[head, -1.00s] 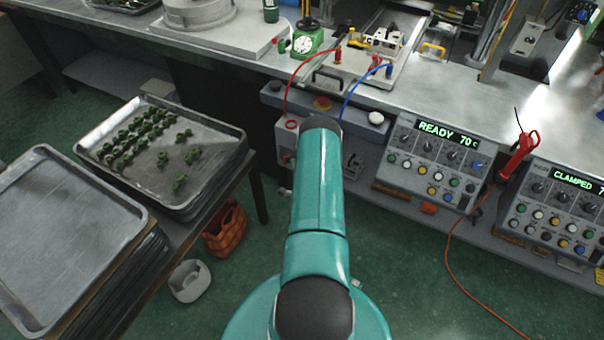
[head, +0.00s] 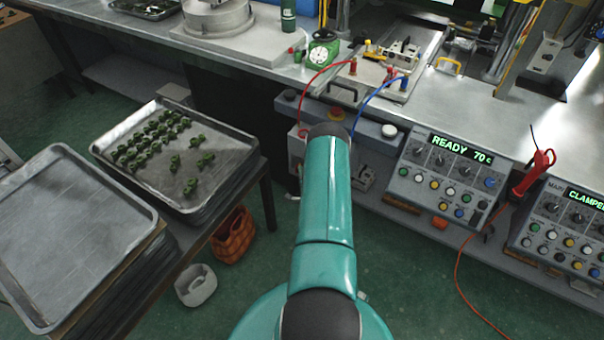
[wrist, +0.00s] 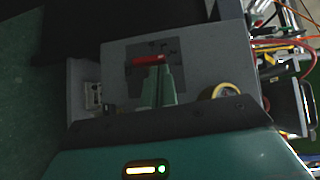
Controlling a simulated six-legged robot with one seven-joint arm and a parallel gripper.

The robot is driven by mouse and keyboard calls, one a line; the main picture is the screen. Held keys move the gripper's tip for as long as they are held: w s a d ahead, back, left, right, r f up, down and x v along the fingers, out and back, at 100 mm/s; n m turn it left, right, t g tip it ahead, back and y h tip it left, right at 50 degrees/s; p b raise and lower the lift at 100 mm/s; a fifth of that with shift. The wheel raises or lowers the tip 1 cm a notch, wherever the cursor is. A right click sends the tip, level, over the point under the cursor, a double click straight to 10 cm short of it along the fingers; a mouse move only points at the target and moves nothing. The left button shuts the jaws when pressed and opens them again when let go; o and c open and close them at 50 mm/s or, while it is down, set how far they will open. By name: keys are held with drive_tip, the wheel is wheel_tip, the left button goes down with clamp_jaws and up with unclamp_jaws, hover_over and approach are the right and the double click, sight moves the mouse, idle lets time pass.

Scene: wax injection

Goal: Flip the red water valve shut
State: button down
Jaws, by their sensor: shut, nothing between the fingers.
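The red valve handle (wrist: 148,59) shows in the wrist view as a short red bar lying across in front of a dark patch on a grey panel (wrist: 118,62). My gripper (wrist: 157,70) is shut, its two green fingers together, with the tips right at the red bar. The tips overlap the bar's right part in the picture; I cannot tell whether they touch it. Nothing is held. In the head view my arm hides the gripper and the handle; a pale box (head: 297,147) with a red hose shows just left of the arm.
A round yellow-rimmed thing (wrist: 222,91) is right of the fingers. The bench front carries a control box reading READY (head: 452,172). Trays (head: 190,180) stand on the left table. Red hose (head: 307,90) and blue hose (head: 368,98) hang over the bench edge.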

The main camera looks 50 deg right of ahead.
drive_tip(key=shift+w+r+n+g+y, duration=0.1)
drive_tip(key=shift+r+n+g+y, duration=0.2)
drive_tip(key=shift+n+g, duration=0.1)
drive_tip(key=n+g, duration=0.1)
drive_tip(key=w+r+n+g+y, duration=0.1)
drive_tip(key=g, duration=0.1)
drive_tip(key=n+g, duration=0.1)
drive_tip(key=shift+w+a+r+n+g, duration=0.1)
drive_tip(key=shift+w+r+n+g, duration=0.2)
drive_tip(key=shift+w+n, duration=0.1)
drive_tip(key=n+g, duration=0.1)
drive_tip(key=w+n+g, duration=0.1)
drive_tip(key=g, duration=0.3)
drive_tip(key=shift+w+n+y, duration=0.4)
drive_tip(key=shift+r, duration=0.15)
drive_tip(key=shift+r, duration=0.7)
